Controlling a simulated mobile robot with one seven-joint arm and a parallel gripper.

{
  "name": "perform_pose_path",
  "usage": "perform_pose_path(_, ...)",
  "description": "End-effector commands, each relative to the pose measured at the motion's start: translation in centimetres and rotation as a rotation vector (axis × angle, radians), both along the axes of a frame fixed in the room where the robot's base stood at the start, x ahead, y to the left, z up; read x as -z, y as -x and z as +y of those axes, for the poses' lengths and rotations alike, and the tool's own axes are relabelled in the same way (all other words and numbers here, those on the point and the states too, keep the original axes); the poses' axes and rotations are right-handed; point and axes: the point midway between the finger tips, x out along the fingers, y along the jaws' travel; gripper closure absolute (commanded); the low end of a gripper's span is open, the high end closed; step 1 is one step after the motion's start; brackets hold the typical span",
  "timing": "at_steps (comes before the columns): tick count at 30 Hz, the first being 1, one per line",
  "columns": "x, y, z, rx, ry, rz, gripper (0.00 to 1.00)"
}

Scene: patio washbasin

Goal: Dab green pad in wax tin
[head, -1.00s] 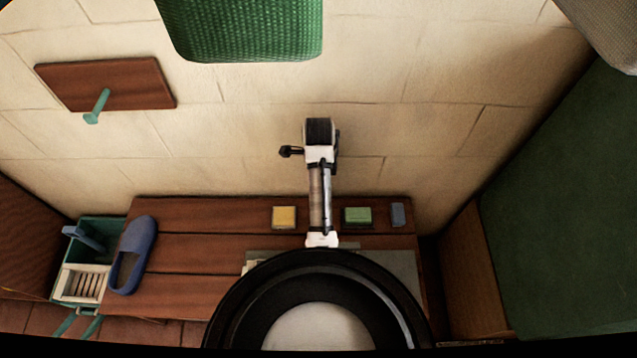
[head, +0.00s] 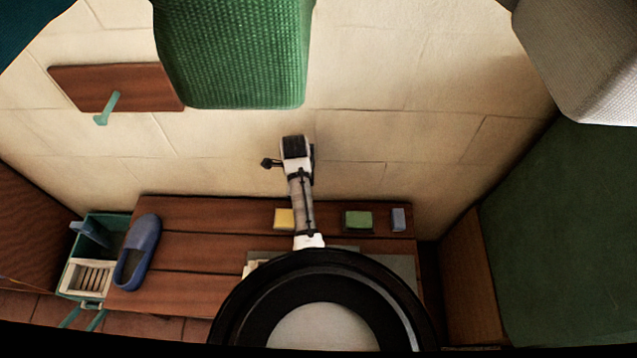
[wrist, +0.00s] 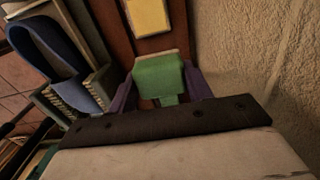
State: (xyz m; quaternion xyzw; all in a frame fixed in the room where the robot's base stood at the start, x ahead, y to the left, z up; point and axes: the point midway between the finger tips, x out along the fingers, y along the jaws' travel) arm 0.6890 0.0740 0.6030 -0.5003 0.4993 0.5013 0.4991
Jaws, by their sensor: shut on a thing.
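In the wrist view my gripper (wrist: 160,94) has purple fingers, shut on a green pad (wrist: 160,73), a block with a paler far edge and a narrower part towards the hand. Beyond it a yellow pad (wrist: 148,17) lies on brown wood. In the head view a green block (head: 358,220) stands on the wooden bench, right of the yellow pad (head: 284,218); I cannot tell whether it is the one in my fingers. I cannot make out my fingertips in the head view, nor a wax tin in either view.
A pale wall runs behind. A dark ring hides the bench's front middle in the head view.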

Motion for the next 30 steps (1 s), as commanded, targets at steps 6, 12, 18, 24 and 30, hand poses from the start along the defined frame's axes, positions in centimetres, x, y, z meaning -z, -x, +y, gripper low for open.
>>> perform_pose_path(6,3.6,0.8,4.8,-0.004,0.001,0.003,0.69)
perform_pose_path(12,5.2,1.3,6.3,-0.001,0.001,0.000,0.69)
perform_pose_path(18,6.4,1.3,6.4,0.000,0.001,0.000,0.69)
perform_pose_path(24,8.3,1.3,6.3,0.000,0.001,-0.001,0.69)
perform_pose_path(30,10.3,1.3,6.3,0.000,0.000,-0.001,0.69)
